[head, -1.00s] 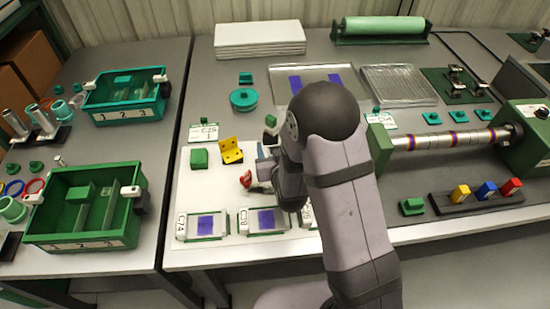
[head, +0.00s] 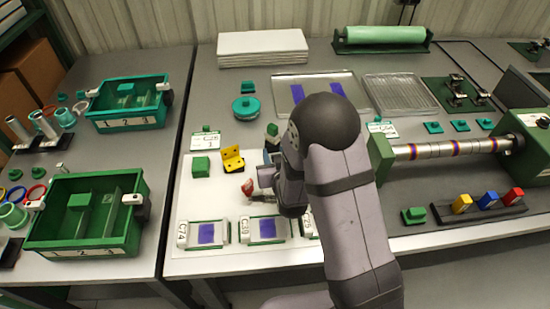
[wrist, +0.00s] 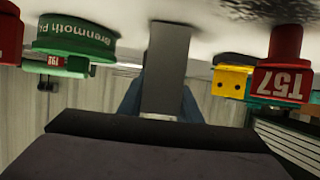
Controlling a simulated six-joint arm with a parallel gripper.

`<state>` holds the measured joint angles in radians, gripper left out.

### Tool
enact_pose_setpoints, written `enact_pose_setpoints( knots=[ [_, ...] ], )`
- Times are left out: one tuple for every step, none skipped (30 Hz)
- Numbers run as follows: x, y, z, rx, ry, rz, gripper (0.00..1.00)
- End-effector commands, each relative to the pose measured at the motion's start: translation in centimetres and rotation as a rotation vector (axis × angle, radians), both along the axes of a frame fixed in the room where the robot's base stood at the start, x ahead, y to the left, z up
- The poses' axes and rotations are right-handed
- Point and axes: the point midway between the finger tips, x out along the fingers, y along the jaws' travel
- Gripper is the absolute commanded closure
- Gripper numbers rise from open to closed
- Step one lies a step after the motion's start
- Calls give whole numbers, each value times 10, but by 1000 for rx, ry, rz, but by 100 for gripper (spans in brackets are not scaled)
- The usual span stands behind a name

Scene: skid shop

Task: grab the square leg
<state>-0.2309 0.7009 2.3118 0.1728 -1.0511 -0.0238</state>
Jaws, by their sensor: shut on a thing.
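The square leg (wrist: 166,65) is a plain grey bar with flat faces, in the middle of the wrist view. My gripper (wrist: 160,98) is shut on it, with a blue finger showing at each side. The wrist picture appears upside down, with the pale work surface along its top. In the head view my gripper (head: 268,160) is low over the white board, largely hidden behind my own arm. The leg cannot be made out clearly there.
A yellow bracket (head: 232,159), a green block (head: 201,166) and a red piece (head: 248,187) stand left of my gripper. Labelled white trays (head: 207,233) line the board's front. A metal roller (head: 450,146) lies to the right. Green bins (head: 88,211) stand at left.

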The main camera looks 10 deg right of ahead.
Motion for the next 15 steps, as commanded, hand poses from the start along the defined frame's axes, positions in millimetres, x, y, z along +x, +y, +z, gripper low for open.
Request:
enact_pose_setpoints(
  knots=[
    [0,0,3,0,-3,0,94],
    [0,0,4,0,-3,0,94],
    [1,0,7,0,-3,0,94],
    [1,0,9,0,-4,0,94],
    [1,0,11,0,-4,0,94],
    [1,0,14,0,-4,0,94],
    [1,0,18,0,-5,0,94],
    [1,0,21,0,-6,0,94],
    [1,0,26,0,-5,0,94],
    [1,0,30,0,-6,0,94],
    [1,0,35,0,-7,0,94],
    [1,0,41,0,-7,0,94],
    [1,0,45,0,-7,0,94],
    [1,0,50,2,-7,1,94],
    [1,0,56,2,-7,1,94]
  ],
)
